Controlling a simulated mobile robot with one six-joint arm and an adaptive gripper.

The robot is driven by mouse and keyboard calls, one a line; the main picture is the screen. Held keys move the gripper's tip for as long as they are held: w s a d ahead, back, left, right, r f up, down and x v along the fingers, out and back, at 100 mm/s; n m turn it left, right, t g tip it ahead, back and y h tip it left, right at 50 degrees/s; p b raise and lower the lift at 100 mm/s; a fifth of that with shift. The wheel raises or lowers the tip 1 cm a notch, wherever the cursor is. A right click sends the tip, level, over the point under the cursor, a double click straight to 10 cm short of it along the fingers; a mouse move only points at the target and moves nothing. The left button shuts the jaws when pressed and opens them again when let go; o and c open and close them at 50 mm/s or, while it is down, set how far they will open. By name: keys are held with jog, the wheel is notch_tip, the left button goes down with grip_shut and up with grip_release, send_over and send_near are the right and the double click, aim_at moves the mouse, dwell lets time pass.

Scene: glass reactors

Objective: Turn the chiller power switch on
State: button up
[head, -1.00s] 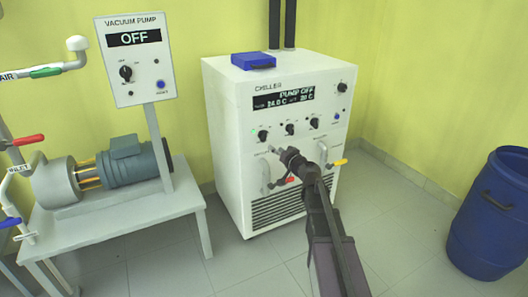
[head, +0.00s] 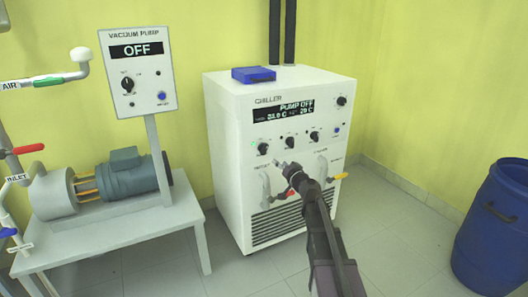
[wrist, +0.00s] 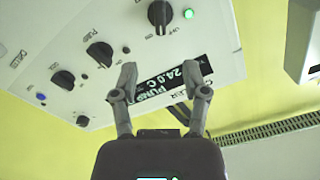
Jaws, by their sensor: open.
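The chiller (head: 225,160) is a white cabinet whose display (head: 284,110) reads PUMP OFF. The leftmost knob (head: 263,148) of its lower row is black, with a green light (head: 252,144) beside it. In the wrist view, turned over, this knob (wrist: 160,14) is partly cut off at the top, with ON and OFF marks and a lit green light (wrist: 189,14); its name is out of frame. The pump knob (wrist: 100,53) is next to it. My gripper (head: 280,165) is open and empty in front of the panel, below the knobs; its fingers (wrist: 163,72) show apart over the display.
Hose fittings with a red handle (head: 287,192) and a yellow handle (head: 340,176) stick out below the knobs, close to my gripper. A vacuum pump panel (head: 137,75) reading OFF stands left, above a pump on a bench (head: 130,225). A blue barrel (head: 490,230) stands right.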

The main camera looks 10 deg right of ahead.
aim_at(266, 150)
jog(key=x, duration=1.2)
jog(key=shift+w+a, duration=0.1)
jog(key=shift+w, duration=0.2)
grip_shut()
